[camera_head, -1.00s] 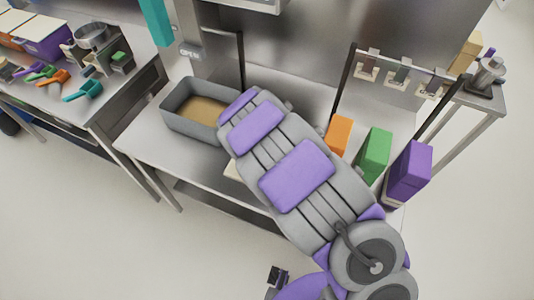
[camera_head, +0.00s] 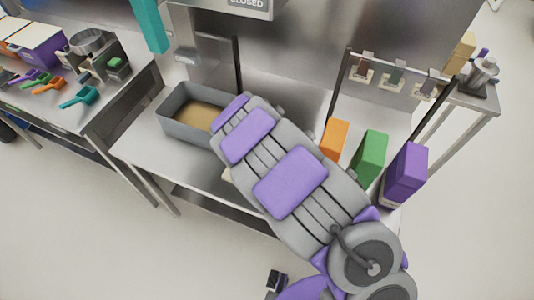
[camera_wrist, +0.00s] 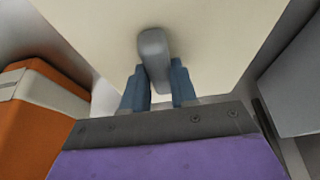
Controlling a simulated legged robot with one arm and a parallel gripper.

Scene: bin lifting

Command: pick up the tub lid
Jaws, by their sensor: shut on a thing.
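The tub lid (camera_wrist: 225,40) is a cream, flat panel with a grey handle (camera_wrist: 154,60); it fills the upper middle of the wrist view. My gripper (camera_wrist: 160,82) has its two blue-grey fingers on either side of the handle and is shut on it. The grey tub (camera_head: 175,122) stands open on the steel table, with tan contents inside, left of my arm.
Orange (camera_head: 335,137), green (camera_head: 369,157) and purple (camera_head: 405,172) boxes stand on the table right of my arm. A rack with hanging clips (camera_head: 395,75) is behind them. A side table (camera_head: 55,105) at left holds coloured scoops.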

